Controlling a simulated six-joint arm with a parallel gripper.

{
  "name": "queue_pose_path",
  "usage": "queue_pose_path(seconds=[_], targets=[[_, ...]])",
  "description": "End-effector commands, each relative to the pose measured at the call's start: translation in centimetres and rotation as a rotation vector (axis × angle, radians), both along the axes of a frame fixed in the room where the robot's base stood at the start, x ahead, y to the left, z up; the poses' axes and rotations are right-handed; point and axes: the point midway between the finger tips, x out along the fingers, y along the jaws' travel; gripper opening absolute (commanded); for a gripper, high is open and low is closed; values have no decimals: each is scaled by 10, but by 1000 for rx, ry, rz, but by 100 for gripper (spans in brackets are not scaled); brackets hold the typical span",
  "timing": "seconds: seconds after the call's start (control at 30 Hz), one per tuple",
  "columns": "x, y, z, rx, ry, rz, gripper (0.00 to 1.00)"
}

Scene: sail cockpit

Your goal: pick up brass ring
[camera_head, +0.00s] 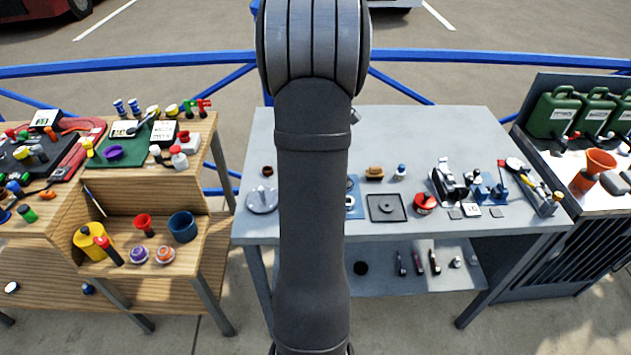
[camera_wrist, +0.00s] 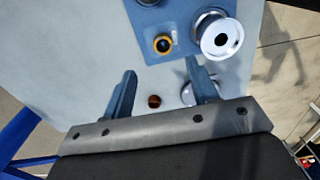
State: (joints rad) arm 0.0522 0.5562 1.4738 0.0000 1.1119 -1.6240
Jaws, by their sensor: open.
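A small brown, brass-toned ring (camera_wrist: 154,101) lies on the bare grey table in the wrist view, between the two fingers of my gripper (camera_wrist: 161,88) as seen from above. It looks like the small brown piece (camera_head: 267,171) at the table's left in the head view. My gripper is open and empty. The height of the fingers over the table is hard to tell. A second, yellow-orange ring with a dark centre (camera_wrist: 162,44) sits on a blue plate beyond the fingers. In the head view my arm hides the gripper.
Another silver part (camera_wrist: 187,95) is close to the right finger. In the head view, a silver disc (camera_head: 262,200) lies near the table's left edge. The table's back left (camera_head: 262,125) is clear.

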Motion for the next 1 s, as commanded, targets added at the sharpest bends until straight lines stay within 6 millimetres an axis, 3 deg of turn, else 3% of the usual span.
queue_pose_path(seconds=[0.1,0.37,0.7,1.0], targets=[[-1,0,-22,0,3,0,54],[-1,1,-42,0,1,0,54],[-4,5,-86,0,2,-1,54],[-4,5,-90,-1,-1,-1,52]])
